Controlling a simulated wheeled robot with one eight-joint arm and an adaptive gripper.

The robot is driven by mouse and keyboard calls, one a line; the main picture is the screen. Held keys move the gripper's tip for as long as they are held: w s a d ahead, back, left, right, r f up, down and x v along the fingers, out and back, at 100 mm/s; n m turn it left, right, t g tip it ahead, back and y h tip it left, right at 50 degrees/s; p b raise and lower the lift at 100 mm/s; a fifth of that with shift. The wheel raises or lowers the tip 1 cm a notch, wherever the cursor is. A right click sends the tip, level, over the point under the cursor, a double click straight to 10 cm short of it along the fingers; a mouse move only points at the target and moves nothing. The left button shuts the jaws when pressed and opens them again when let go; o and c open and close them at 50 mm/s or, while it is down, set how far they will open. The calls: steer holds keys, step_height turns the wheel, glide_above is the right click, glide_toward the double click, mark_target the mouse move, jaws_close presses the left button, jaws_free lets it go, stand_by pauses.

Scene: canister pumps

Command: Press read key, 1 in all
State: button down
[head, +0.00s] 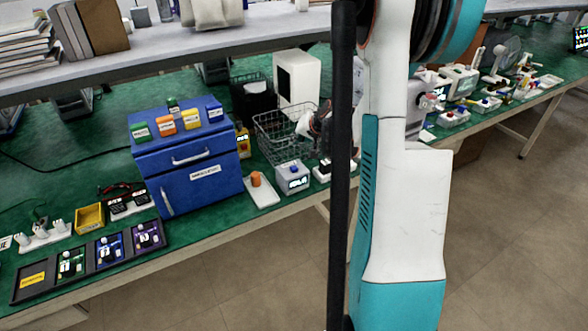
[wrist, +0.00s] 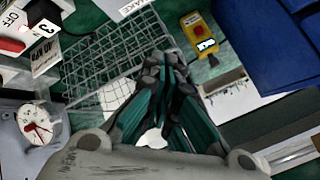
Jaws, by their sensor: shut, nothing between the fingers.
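No label reading "read" is legible, so I cannot tell which control is the read key. A white box with a blue knob or button and a lit display (head: 292,178) stands at the bench's front edge, right of the blue cabinet. A yellow unit with a red button and small lit display (wrist: 201,36) stands by the cabinet; it also shows in the head view (head: 243,142). My gripper (wrist: 168,64) is shut and empty, its fingertips appearing over the wire basket's edge in the wrist view. In the head view it is partly hidden behind my arm.
The wire basket (head: 272,124) stands beside the blue cabinet (head: 200,172). A white tray (head: 262,192) holds an orange cylinder. A white dial (wrist: 38,127) is at left in the wrist view. Several devices line the bench right of my arm. The floor in front is clear.

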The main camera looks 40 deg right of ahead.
mark_target(296, 167)
steer(key=shift+f+b, duration=2.75)
steer(key=shift+f, duration=1.3)
steer(key=shift+f+b, duration=0.4)
steer(key=shift+f, duration=0.05)
steer(key=shift+f+b, duration=0.5)
steer(key=shift+r, duration=0.15)
steer(key=shift+r+p, duration=0.6)
steer(key=shift+r, duration=0.2)
steer(key=shift+r, duration=0.15)
steer(key=shift+r+p, duration=1.65)
steer(key=shift+r, duration=0.7)
